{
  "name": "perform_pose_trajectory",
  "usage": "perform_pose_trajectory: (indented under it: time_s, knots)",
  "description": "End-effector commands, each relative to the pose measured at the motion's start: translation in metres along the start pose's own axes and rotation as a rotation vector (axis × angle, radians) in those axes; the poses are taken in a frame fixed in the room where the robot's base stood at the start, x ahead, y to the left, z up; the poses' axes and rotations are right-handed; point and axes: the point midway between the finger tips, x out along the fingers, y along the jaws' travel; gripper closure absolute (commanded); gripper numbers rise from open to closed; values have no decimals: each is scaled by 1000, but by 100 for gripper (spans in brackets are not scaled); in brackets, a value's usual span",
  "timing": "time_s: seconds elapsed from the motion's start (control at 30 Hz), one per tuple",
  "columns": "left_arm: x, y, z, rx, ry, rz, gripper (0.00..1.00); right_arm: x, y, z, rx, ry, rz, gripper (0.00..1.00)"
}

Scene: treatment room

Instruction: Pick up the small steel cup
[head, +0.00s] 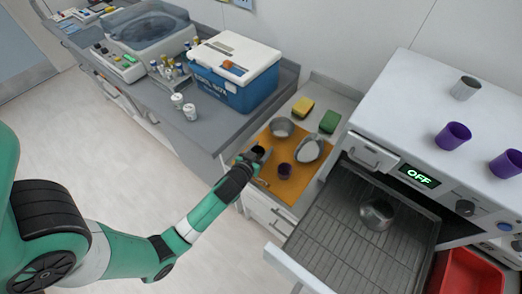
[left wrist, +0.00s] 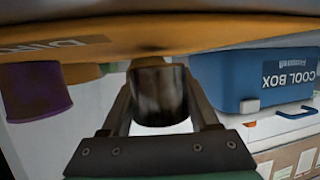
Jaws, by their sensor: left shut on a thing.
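The small steel cup (left wrist: 158,95) sits between the two fingers of my left gripper (left wrist: 158,112) in the left wrist view, its side dark and shiny. The gripper is shut on it, right by the orange mat (left wrist: 125,36), which appears upside down at the top. In the head view my left gripper (head: 250,160) is over the mat's left edge, and only the dark top of the cup (head: 258,150) shows. I cannot tell whether the cup still touches the mat. My right gripper is not in view.
A purple cup (head: 285,170), a steel bowl (head: 282,127) and a kidney-shaped dish (head: 310,149) are on the mat. A blue cool box (head: 232,82) stands behind. An open drawer with a grey rack (head: 340,235) holds a steel vessel (head: 377,214) at right.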

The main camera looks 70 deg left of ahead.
Motion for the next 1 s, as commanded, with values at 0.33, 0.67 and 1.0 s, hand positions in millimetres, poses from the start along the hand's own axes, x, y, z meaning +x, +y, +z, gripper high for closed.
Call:
perform_pose_trajectory:
  time_s: [0.33,0.67,1.0]
  knots:
    - [-80,3,-63,2,2,4,93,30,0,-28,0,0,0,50]
    - [-160,8,-61,4,-1,5,93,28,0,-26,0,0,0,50]
    - [-172,7,-63,0,2,-1,93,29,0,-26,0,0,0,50]
